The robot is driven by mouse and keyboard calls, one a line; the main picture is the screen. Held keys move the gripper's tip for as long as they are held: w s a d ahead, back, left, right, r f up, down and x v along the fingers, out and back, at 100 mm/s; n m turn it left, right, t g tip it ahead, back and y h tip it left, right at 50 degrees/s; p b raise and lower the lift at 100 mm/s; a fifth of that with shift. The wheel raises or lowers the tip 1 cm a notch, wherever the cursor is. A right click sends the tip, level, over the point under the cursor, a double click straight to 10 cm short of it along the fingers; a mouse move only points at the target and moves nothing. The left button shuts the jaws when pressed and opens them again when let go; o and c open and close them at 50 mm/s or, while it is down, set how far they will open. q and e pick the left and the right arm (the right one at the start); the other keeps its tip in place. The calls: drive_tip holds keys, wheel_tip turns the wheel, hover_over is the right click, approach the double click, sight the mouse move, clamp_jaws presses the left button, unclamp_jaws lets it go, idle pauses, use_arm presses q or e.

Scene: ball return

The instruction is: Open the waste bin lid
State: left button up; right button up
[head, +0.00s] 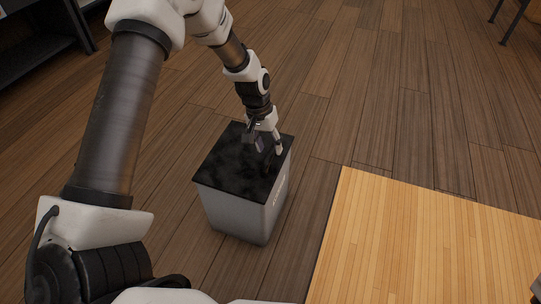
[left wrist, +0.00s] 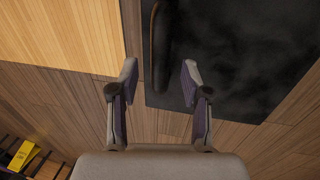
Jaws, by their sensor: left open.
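The waste bin stands on the floor in the middle of the head view, with a light grey body (head: 238,216) and a flat black lid (head: 232,163). The lid lies closed on the body. In the left wrist view the lid (left wrist: 235,50) fills the upper right, and a dark raised bar handle (left wrist: 160,45) runs along its left edge. My left gripper (head: 266,146) is over the lid's right side. Its two fingers are apart (left wrist: 159,78), with the handle's near end between them in the picture; I cannot tell whether they touch it.
A light wooden panel or mat (head: 425,245) lies right of the bin, with a strip of dark floor between. Dark shelving (head: 45,40) stands at the top left. A yellow object (left wrist: 22,155) shows at the wrist view's lower left. The floor beyond the bin is clear.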

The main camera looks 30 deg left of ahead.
use_arm(q)
drive_tip(key=shift+d+f, duration=0.15)
drive_tip(key=shift+f, duration=0.7)
use_arm(e)
drive_tip(key=shift+f, duration=0.55)
use_arm(q)
clamp_jaws()
use_arm(e)
drive_tip(key=shift+w, duration=0.1)
use_arm(q)
drive_tip(key=shift+r, duration=0.15)
